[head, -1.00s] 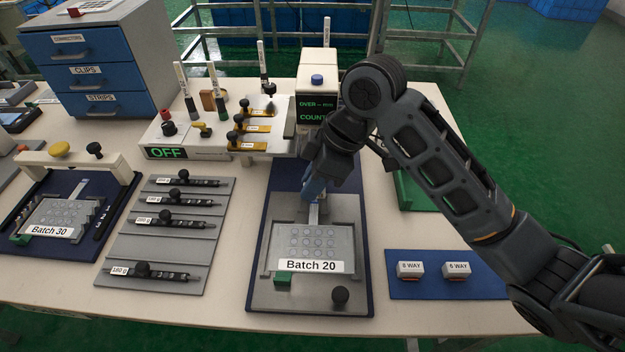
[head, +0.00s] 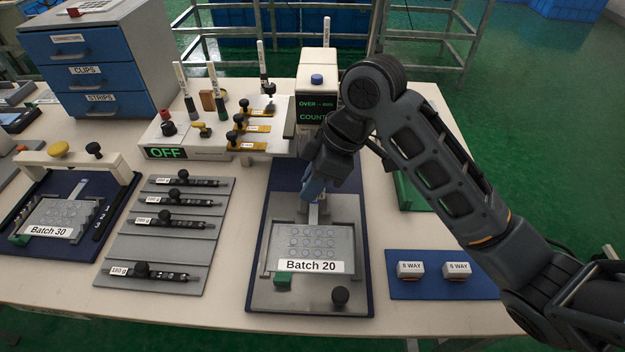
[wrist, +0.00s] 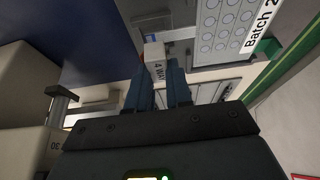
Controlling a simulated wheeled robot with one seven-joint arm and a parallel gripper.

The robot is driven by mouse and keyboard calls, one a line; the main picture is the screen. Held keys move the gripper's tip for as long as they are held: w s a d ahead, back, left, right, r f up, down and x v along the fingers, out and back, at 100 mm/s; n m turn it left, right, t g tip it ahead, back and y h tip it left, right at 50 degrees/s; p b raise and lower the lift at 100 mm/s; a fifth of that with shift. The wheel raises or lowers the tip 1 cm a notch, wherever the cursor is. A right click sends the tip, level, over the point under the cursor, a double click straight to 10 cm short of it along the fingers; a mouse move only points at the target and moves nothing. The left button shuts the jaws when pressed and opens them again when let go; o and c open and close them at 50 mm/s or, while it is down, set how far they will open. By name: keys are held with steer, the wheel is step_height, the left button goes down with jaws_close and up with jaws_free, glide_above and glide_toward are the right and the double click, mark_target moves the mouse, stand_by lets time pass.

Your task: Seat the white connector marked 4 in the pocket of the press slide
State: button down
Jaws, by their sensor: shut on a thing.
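The white connector marked 4 WAY (wrist: 154,57) is between the blue fingers of my gripper (wrist: 158,82) in the wrist view. My gripper is shut on it. In the head view my gripper (head: 313,188) is low over the far part of the grey Batch 20 fixture (head: 345,240), close to the film's narrow tail (head: 313,214). The connector is hidden by my fingers there. In the wrist view the connector's far end is near the film tail (wrist: 181,34). I cannot tell whether they touch, or whether the connector is in the pocket, which I cannot make out.
The Batch 20 film (head: 312,241) lies flat on the fixture, with a black knob (head: 340,295) at the front. Two white connectors (head: 411,269) (head: 456,269) sit on a blue mat (head: 430,291) at right. A control box (head: 316,108) stands behind my gripper. Knobbed bars (head: 168,218) lie left.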

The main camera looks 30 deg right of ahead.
steer(key=shift+f+b, duration=0.95)
steer(key=shift+f, duration=0.2)
steer(key=c, duration=0.9)
jaws_free()
steer(key=shift+c, duration=0.2)
steer(key=shift+r, duration=0.1)
steer(key=v, duration=0.7)
steer(key=shift+r, duration=0.35)
steer(key=shift+d, duration=0.1)
